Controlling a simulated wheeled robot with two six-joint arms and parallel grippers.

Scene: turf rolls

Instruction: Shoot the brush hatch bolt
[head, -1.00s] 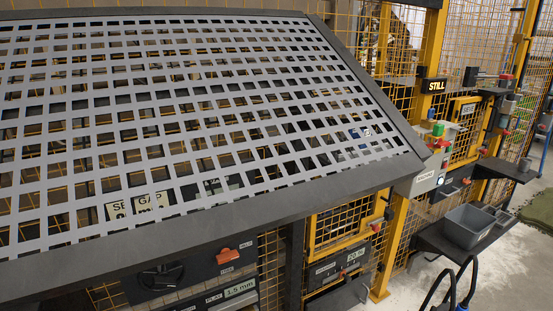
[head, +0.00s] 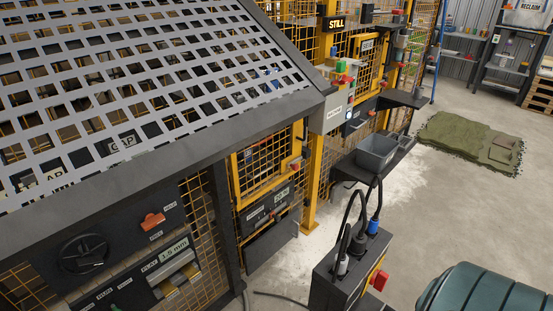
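Two yellow-framed mesh hatches show in the head view. The nearer hatch (head: 262,165) is below the right corner of the big perforated screen. A dark fitting with a small red-orange part (head: 296,164) sits at its right edge; I cannot tell whether this is a bolt or how it stands. I cannot tell which one is the brush hatch. Neither of my grippers is in view.
The perforated screen (head: 300,103) with its dark frame fills the upper left. A control box (head: 335,113) and a grey bin (head: 377,152) stand beyond the nearer hatch. A dark cabinet with cables (head: 340,285) and a green rounded tank (head: 480,292) are in front.

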